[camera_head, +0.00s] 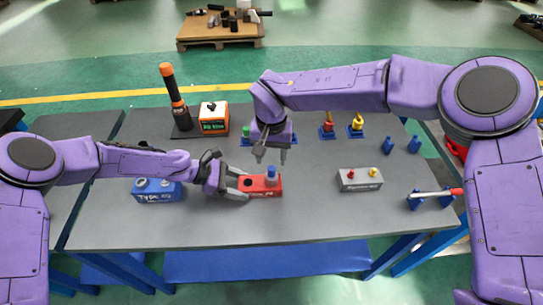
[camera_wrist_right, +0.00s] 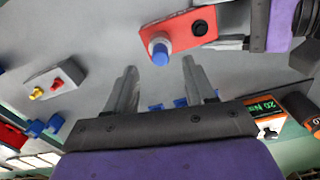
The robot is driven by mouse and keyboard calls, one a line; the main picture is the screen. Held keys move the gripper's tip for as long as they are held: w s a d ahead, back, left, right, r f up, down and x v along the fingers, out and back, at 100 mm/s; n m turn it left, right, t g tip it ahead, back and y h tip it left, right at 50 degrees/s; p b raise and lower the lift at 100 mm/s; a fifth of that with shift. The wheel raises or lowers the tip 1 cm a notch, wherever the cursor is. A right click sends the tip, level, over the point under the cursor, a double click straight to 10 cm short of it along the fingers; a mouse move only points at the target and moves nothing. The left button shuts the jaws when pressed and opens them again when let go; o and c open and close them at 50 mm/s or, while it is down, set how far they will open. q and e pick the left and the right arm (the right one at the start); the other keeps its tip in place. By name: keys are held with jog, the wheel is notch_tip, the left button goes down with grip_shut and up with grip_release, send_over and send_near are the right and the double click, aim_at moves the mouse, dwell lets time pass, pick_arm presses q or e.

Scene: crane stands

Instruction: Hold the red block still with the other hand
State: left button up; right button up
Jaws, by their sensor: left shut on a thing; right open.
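The red block (camera_head: 262,191) lies on the grey table (camera_head: 213,225) near its front middle. A blue peg (camera_head: 271,173) stands upright in its right end. My left gripper (camera_head: 240,189) is shut on the left end of the red block. My right gripper (camera_head: 269,156) is open and empty above the table, just behind the block. In the right wrist view the red block (camera_wrist_right: 180,29) with its blue peg (camera_wrist_right: 160,53) shows beyond the open fingers (camera_wrist_right: 157,88), and the left gripper (camera_wrist_right: 232,40) touches its right end there.
A blue block (camera_head: 158,195) sits to the left and a grey block (camera_head: 360,180) to the right. An orange box (camera_head: 214,118) and a dark stand with an orange-tipped tool (camera_head: 175,97) are at the back left.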

notch_tip(320, 180, up, 12)
jog(key=shift+f, duration=0.2)
pick_arm(q)
jog(key=o, duration=1.3)
jog(key=shift+o, duration=0.2)
